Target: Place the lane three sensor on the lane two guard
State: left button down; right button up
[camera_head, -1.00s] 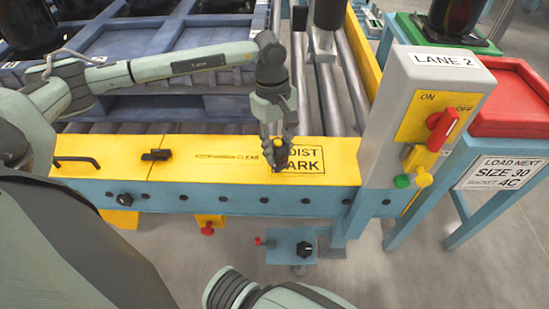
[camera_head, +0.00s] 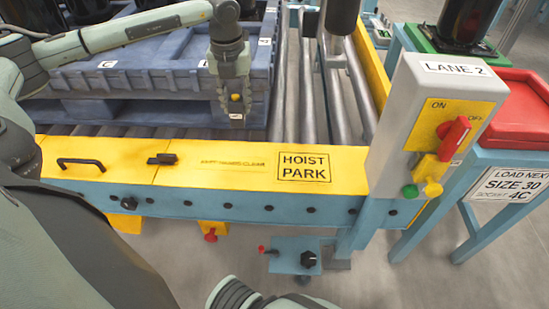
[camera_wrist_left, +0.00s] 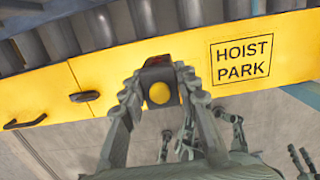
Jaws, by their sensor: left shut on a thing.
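The lane two guard is a long yellow cover (camera_head: 225,165) along the front of the conveyor, with a black-framed HOIST PARK marking at its right part. My left gripper (camera_head: 236,112) is shut on a small dark sensor with a yellow round button. In the left wrist view the sensor (camera_wrist_left: 158,88) sits between the two fingertips (camera_wrist_left: 160,100), with the yellow guard behind it, left of the HOIST PARK frame. In the head view the gripper appears above the guard's back edge, apart from it. Grey-green finger-like parts low in the wrist view may be my right gripper; its opening is unclear.
A grey LANE 2 control box (camera_head: 432,115) with a red switch stands at the guard's right end. A black handle (camera_head: 80,164) and a black latch (camera_head: 162,158) sit on the guard's left part. A blue pallet (camera_head: 150,75) lies behind. The HOIST PARK area is clear.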

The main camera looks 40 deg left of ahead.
pick_arm(q)
jog(key=d+f, duration=0.3)
jog(key=d+f+p, duration=0.1)
jog(key=d+f, duration=0.2)
jog(key=d, duration=0.1)
jog(key=d+f, duration=0.3)
jog(key=f, duration=0.1)
jog(key=shift+w+d, duration=0.35)
jog(key=shift+w, duration=0.05)
jog(key=shift+f, duration=0.2)
pick_arm(e)
jog(key=f, duration=0.3)
jog(key=shift+w+a+f, duration=0.15)
jog(key=shift+w+f, duration=0.1)
pick_arm(q)
jog(key=shift+f, duration=0.1)
pick_arm(e)
jog(key=shift+s, duration=0.1)
